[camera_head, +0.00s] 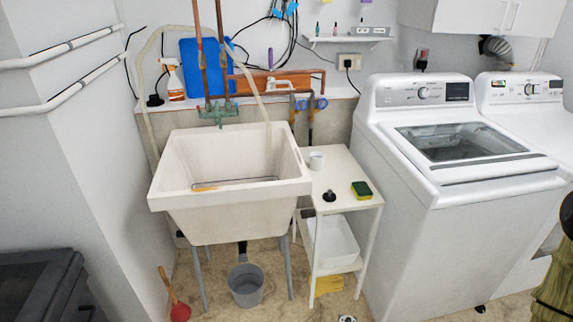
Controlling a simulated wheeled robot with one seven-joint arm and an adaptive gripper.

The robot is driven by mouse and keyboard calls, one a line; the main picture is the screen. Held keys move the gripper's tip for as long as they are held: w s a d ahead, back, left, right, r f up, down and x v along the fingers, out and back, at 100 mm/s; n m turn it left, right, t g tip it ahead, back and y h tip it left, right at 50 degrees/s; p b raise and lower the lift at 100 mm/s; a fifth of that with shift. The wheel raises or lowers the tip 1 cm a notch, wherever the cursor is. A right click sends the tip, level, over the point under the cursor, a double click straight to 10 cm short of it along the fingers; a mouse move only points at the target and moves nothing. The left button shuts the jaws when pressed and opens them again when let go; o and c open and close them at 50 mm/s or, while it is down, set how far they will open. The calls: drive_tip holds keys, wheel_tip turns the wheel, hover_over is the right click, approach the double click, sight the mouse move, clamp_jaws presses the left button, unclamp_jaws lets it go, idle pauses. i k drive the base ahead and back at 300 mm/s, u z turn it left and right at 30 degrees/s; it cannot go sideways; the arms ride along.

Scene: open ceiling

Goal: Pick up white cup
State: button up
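A small white cup (317,161) stands upright near the back left corner of a small white side table (345,172). The table is between the utility sink and the washing machine. The cup is close to the sink's right rim; I cannot tell whether they touch. My gripper does not show in this view.
A black stopper (329,196) and a yellow-green sponge (361,190) share the tabletop. The sink (230,195) borders it on the left, the washing machine (445,190) on the right. A grey bucket (246,285) and a plunger (179,309) are on the floor.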

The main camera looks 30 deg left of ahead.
sight(317, 162)
drive_tip(key=u, duration=0.75)
drive_tip(key=i, duration=0.35)
